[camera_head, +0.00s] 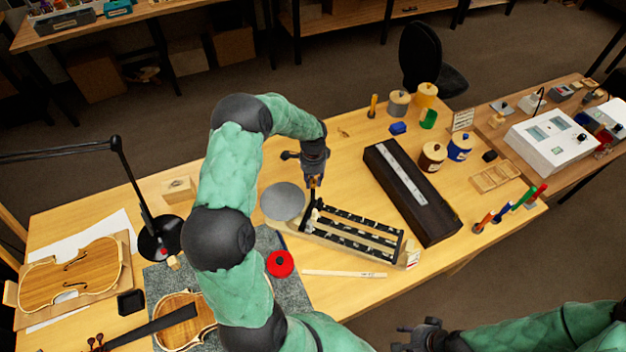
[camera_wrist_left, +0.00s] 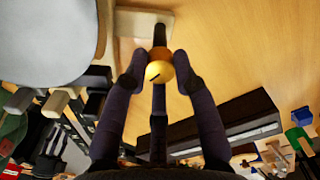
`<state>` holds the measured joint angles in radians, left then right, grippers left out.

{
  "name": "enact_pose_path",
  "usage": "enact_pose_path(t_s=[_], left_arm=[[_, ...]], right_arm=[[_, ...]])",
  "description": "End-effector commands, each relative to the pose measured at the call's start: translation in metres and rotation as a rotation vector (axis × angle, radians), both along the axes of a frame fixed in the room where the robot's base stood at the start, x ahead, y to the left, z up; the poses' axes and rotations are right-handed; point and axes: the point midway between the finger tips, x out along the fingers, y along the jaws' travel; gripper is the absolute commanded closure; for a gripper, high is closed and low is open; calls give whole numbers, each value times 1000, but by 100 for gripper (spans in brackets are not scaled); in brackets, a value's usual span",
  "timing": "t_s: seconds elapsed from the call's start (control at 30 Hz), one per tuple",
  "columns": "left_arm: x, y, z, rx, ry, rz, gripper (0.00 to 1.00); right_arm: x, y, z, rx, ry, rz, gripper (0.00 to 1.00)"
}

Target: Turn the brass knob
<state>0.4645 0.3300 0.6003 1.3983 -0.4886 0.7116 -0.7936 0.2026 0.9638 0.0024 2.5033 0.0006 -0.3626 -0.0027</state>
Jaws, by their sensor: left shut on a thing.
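The brass knob (camera_wrist_left: 158,72) is round and golden, with a dark mark on its face. In the left wrist view it sits between the two fingertips of my left gripper (camera_wrist_left: 160,78), which is shut on it. A dark shaft shows behind the knob, on a pale wooden base (camera_wrist_left: 146,24). In the head view my left gripper (camera_head: 313,182) points down at the left end of a black-railed rack (camera_head: 355,232), and the knob is too small to make out there. My right gripper (camera_head: 421,335) is at the bottom edge, apart from the bench; its finger opening is unclear.
A grey round disc (camera_head: 283,202) lies just left of the rack. A long dark box (camera_head: 410,190) stands to its right. Jars (camera_head: 432,156) stand at the back right.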

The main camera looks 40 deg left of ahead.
Motion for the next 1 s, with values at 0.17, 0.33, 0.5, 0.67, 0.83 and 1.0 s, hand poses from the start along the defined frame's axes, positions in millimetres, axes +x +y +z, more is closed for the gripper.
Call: enact_pose_path(t_s=[0.17,0.33,0.5,0.67,0.83,1.0], left_arm=[[0,0,-2,-1,-1,103,100],[0,0,-2,0,0,246,100],[0,0,-2,0,0,401,100],[0,0,-2,0,0,536,100],[0,0,-1,1,1,656,100],[0,0,-1,0,1,743,100]], right_arm=[[0,0,-7,0,0,0,60],[0,0,-14,0,0,0,60],[0,0,-20,0,0,0,60],[0,0,-26,0,0,0,60],[0,0,-30,0,0,0,60],[0,0,-33,0,0,0,60]])
